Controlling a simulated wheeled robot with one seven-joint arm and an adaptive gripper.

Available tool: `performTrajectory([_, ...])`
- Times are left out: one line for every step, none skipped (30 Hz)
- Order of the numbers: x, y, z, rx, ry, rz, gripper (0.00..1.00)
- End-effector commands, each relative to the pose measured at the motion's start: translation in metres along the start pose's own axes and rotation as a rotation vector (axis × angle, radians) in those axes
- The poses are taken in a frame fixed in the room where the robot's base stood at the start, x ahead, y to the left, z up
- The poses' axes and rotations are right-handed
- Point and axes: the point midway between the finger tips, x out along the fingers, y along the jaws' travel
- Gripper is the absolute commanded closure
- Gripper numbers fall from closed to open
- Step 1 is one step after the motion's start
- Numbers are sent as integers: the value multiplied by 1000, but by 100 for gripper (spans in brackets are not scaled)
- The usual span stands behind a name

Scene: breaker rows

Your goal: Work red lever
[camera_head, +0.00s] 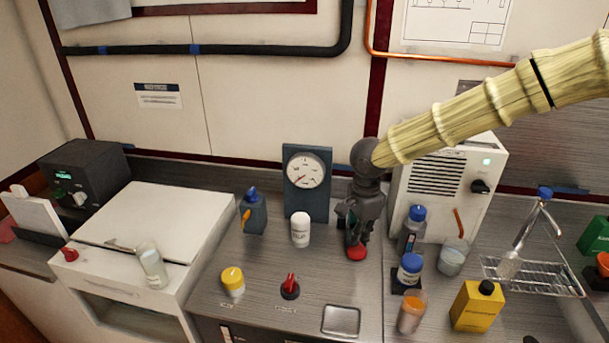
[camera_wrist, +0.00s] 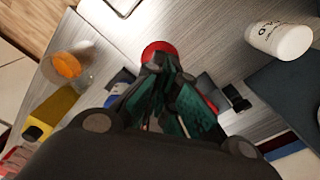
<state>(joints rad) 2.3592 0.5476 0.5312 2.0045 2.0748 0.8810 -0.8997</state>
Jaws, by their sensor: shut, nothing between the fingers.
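The red lever (camera_head: 290,284) stands on a dark round base near the front middle of the metal worktop, in the head view. I cannot make it out in the wrist view. My gripper (camera_head: 357,240) points down, behind and to the right of the lever. It is shut and empty, and apart from the lever. Its fingertips are right over a red round knob (camera_head: 356,254). The knob also shows in the wrist view (camera_wrist: 159,48), just past my fingertips (camera_wrist: 162,70). I cannot tell whether they touch it.
A white bottle (camera_head: 300,230) and a yellow-capped jar (camera_head: 232,281) stand left of my gripper. A gauge (camera_head: 306,172) stands behind. A blue-capped jar (camera_head: 410,268), an orange-filled beaker (camera_head: 411,313) and a yellow container (camera_head: 477,306) stand right. Bare worktop lies between gripper and lever.

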Motion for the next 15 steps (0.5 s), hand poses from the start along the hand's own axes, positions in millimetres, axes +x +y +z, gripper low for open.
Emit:
performTrajectory([0, 0, 0, 0, 0, 0, 100])
performTrajectory([0, 0, 0, 0, 0, 0, 100])
performTrajectory([0, 0, 0, 0, 0, 0, 100])
performTrajectory([0, 0, 0, 0, 0, 0, 100])
performTrajectory([0, 0, 0, 0, 0, 0, 100])
performTrajectory([0, 0, 0, 0, 0, 0, 100])
performTrajectory([0, 0, 0, 0, 0, 0, 100])
performTrajectory([0, 0, 0, 0, 0, 0, 100])
performTrajectory([0, 0, 0, 0, 0, 0, 100])
performTrajectory([0, 0, 0, 0, 0, 0, 100])
performTrajectory([0, 0, 0, 0, 0, 0, 100])
performTrajectory([1, 0, 0, 0, 0, 0, 100])
performTrajectory([1, 0, 0, 0, 0, 0, 100])
performTrajectory([2, 0, 0, 0, 0, 0, 100])
performTrajectory([4, 0, 0, 0, 0, 1, 100])
